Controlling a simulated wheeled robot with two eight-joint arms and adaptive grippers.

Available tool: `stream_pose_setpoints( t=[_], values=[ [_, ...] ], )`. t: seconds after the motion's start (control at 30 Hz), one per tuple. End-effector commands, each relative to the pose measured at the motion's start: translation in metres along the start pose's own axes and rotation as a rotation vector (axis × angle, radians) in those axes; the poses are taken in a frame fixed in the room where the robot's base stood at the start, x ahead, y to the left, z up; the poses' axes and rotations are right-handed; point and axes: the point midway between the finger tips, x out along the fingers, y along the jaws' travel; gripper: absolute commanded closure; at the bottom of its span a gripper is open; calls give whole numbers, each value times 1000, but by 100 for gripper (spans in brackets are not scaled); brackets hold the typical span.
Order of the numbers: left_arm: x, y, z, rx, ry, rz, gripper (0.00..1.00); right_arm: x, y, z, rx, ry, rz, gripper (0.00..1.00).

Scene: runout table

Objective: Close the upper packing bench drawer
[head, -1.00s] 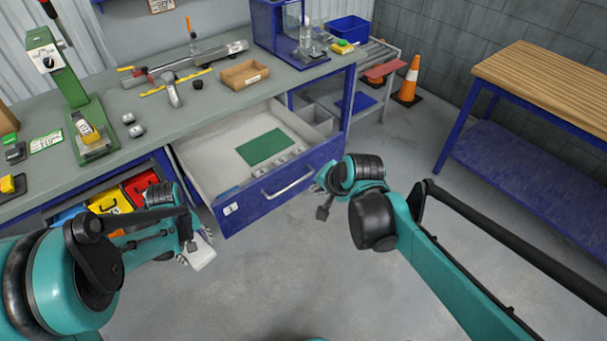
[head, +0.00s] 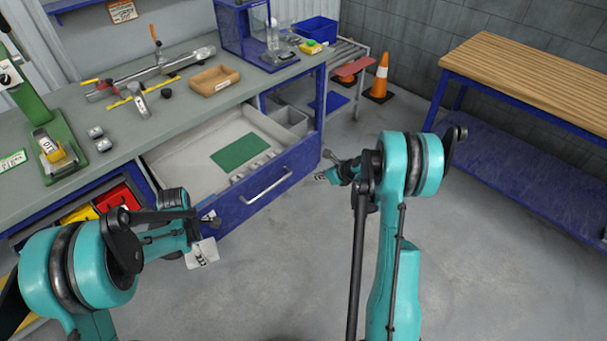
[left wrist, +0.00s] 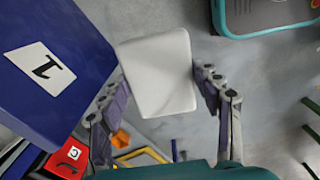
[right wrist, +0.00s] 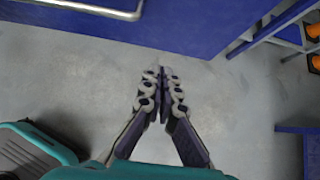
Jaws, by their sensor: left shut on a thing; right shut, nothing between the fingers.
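The upper packing bench drawer (head: 262,198) stands open, its blue front and silver bar handle (head: 267,187) facing me. A green mat (head: 240,151) lies inside. The blue drawer front fills the top of the right wrist view (right wrist: 190,20). A blue panel with a "1" label (left wrist: 40,70) shows in the left wrist view. My left gripper (head: 207,232) is shut on a white block (left wrist: 158,75), near the drawer front's left end. My right gripper (head: 323,177) is shut and empty (right wrist: 161,78), in front of the drawer's right end, apart from the handle.
The bench top (head: 190,110) carries a cardboard tray (head: 214,80) and a green press (head: 45,130). Red and yellow bins (head: 118,198) sit beneath its left part. A wooden-topped table (head: 530,65) and a traffic cone (head: 380,78) stand right. The floor between is clear.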

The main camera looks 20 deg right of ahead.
Motion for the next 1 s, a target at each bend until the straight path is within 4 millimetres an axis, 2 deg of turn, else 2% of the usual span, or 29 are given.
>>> stream_pose_setpoints(
  t=[0.17, 0.53, 0.7, 1.0],
  values=[
    [11, 0, 0, -1, 0, 0, 46, 27, 1, -2, 0, 0, 3, 100],
    [40, 0, 0, 0, 0, 0, 46, 104, 1, 0, -2, 0, 1, 100],
    [48, 0, 0, 0, 0, 0, 46, 119, 1, 19, -2, 1, 1, 100],
    [50, 0, 0, 0, 0, 0, 46, 125, 1, 29, -2, 0, 0, 100]
  ],
)
